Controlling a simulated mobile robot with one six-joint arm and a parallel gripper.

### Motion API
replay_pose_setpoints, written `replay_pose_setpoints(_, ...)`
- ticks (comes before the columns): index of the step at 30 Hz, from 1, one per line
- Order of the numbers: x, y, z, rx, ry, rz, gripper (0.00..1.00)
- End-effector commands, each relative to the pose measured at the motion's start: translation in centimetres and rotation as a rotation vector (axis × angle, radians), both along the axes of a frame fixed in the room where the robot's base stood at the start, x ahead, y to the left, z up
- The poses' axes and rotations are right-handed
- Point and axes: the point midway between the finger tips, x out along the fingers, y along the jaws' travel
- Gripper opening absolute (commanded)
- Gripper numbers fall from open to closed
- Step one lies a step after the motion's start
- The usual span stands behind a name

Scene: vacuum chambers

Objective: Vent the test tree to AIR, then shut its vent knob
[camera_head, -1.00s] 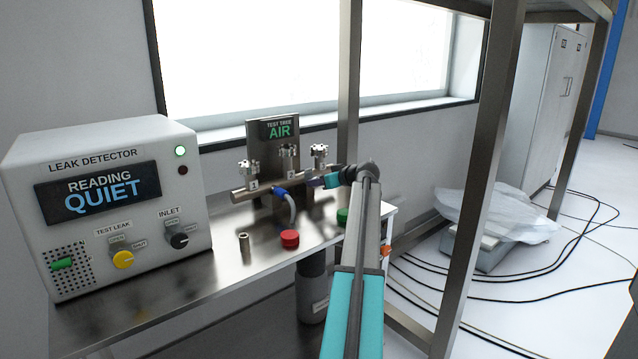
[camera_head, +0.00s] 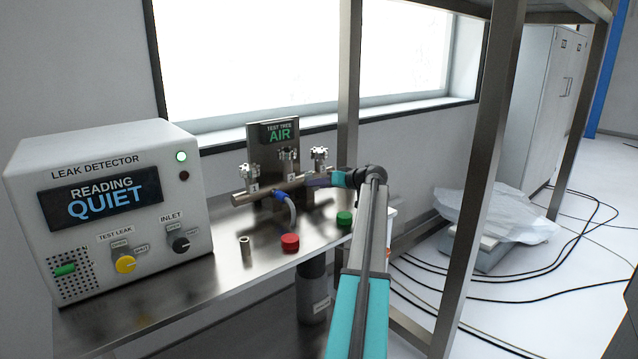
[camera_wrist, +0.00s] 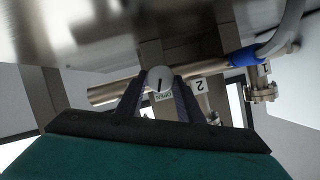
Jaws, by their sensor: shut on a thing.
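The test tree is a metal manifold (camera_head: 268,190) on the bench against a back plate, with several valves on top. Its display (camera_head: 279,132) reads TEST TREE AIR in green. My gripper (camera_head: 318,183) is at the right end of the manifold. In the wrist view my gripper (camera_wrist: 159,84) is shut on a small round pale knob (camera_wrist: 160,74) with a short dark slanted line on its face. A label reading OPEN (camera_wrist: 164,97) shows between the fingers. The head view hides the knob behind my gripper.
The leak detector (camera_head: 115,205) at left reads QUIET. A red cap (camera_head: 290,242), a green cap (camera_head: 344,219) and a small metal cylinder (camera_head: 245,247) stand on the bench (camera_head: 200,290). A shelf post (camera_head: 480,180) stands right of my arm.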

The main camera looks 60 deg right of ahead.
Motion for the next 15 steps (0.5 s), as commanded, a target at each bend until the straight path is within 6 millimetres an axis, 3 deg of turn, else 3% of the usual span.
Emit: replay_pose_setpoints(15, -0.15, -0.39, -0.2, 0.33, -0.11, 0.0, 0.11)
